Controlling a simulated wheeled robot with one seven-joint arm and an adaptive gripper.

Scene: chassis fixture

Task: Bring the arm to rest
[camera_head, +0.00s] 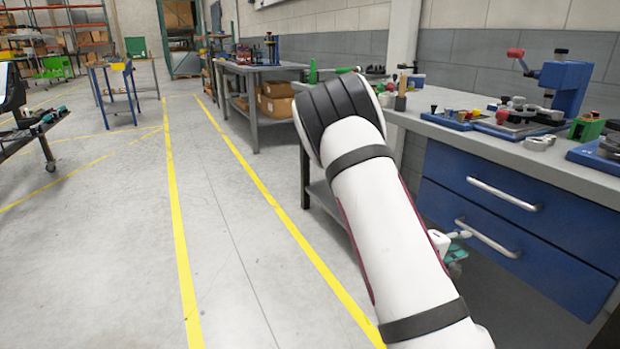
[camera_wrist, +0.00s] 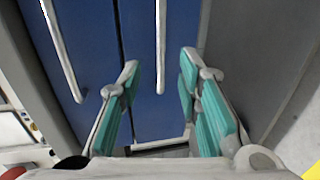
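My white arm with black bands reaches forward on the right side of the head view. My gripper (camera_wrist: 160,66) shows in the wrist view with its two teal-padded fingers spread apart and nothing between the pads. It faces the blue drawer fronts (camera_wrist: 143,45), and a silver handle (camera_wrist: 161,40) shows beyond the fingertips. I cannot tell the exact gap to it. In the head view only a small white and teal part of my gripper (camera_head: 455,251) shows beside my arm, low in front of the drawers; the rest is hidden.
A grey-topped workbench (camera_head: 430,100) with blue drawers (camera_head: 520,216) stands close on the right. A blue press (camera_head: 566,82), fixtures and small parts cover its top. Another bench (camera_head: 262,68) stands farther back.

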